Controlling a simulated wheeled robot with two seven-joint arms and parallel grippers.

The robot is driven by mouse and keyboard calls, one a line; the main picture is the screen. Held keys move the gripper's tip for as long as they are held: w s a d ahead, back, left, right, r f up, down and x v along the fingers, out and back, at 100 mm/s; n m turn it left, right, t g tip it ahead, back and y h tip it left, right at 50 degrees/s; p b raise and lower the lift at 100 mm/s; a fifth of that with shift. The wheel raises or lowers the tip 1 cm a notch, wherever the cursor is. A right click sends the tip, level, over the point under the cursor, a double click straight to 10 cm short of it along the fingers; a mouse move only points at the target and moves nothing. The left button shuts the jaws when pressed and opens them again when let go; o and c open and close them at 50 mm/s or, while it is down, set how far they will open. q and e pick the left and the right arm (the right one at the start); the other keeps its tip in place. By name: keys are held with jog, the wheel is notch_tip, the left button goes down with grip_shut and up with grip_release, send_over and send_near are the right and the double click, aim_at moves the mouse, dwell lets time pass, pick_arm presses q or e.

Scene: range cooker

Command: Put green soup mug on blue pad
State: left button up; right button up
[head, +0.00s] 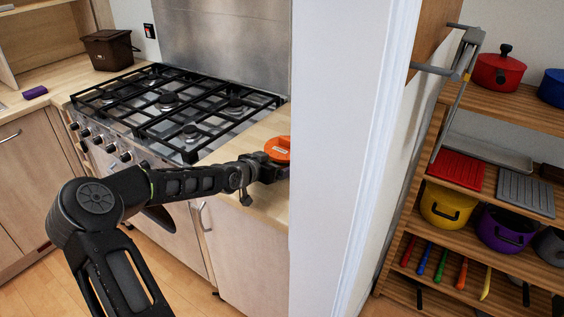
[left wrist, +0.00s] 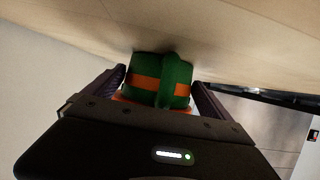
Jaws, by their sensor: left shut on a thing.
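The green soup mug (left wrist: 147,68) has an orange band and a green handle, which faces the camera in the left wrist view. It sits between the fingers of my left gripper (left wrist: 160,84), which is shut on it. In the head view my left gripper (head: 272,172) is over the wooden counter right of the cooker. An orange round top (head: 279,147) shows just behind it, probably part of the mug; the wall hides some. I cannot tell whether the mug touches the counter. I see no blue pad in either view. My right gripper is not in view.
A gas cooker (head: 175,108) with black grates lies left of the gripper. A white wall edge (head: 340,150) stands close to its right. A brown bin (head: 108,50) and a purple block (head: 35,92) are on the left counter. Shelves (head: 515,110) with pots stand at right.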

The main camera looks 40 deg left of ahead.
pick_arm(q)
jog(key=c, duration=0.6)
jog(key=shift+r, duration=0.15)
notch_tip(320, 180, up, 10)
jog(key=shift+f, duration=0.1)
dwell(0.6)
